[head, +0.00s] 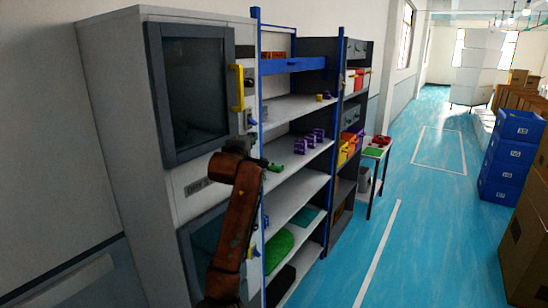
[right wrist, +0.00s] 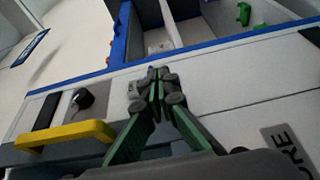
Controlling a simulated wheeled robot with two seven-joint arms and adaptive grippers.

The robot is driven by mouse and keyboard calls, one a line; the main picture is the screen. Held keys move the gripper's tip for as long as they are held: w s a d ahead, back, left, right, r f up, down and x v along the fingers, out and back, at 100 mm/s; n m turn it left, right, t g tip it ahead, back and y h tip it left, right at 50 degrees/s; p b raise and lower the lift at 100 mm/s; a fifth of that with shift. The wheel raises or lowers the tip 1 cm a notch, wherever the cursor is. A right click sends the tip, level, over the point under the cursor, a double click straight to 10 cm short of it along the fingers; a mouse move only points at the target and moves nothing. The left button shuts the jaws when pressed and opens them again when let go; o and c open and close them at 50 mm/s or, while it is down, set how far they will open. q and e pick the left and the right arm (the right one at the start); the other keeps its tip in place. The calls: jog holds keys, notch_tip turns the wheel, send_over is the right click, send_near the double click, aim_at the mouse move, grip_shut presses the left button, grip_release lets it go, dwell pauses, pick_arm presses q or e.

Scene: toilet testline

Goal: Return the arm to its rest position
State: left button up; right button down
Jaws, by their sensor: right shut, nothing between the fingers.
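My right arm (head: 236,225) is orange-brown and rises from the bottom of the head view. Its gripper (head: 262,162) is beside the front of the tall grey cabinet (head: 118,105), near the blue-posted shelf. In the right wrist view the green fingers (right wrist: 157,88) are shut with nothing between them. They are in front of the cabinet's light panel. The yellow handle (head: 236,88) is above the gripper in the head view; it also shows at the lower left of the right wrist view (right wrist: 65,135). My left gripper is not in view.
A blue-posted shelf (head: 292,185) with purple and green items stands right beside the gripper. A black knob (right wrist: 82,98) is on the cabinet panel. Blue crates (head: 510,155) and cardboard boxes (head: 526,245) line the right. The blue floor (head: 435,215) between is clear.

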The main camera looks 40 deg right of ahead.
jog(key=s+d+b, duration=0.1)
jog(key=s+d, duration=0.1)
jog(key=s, duration=0.6)
jog(key=shift+s+d+b, duration=0.15)
jog(key=shift+s+b, duration=0.2)
jog(key=shift+b, duration=0.05)
jog(key=shift+s, duration=0.1)
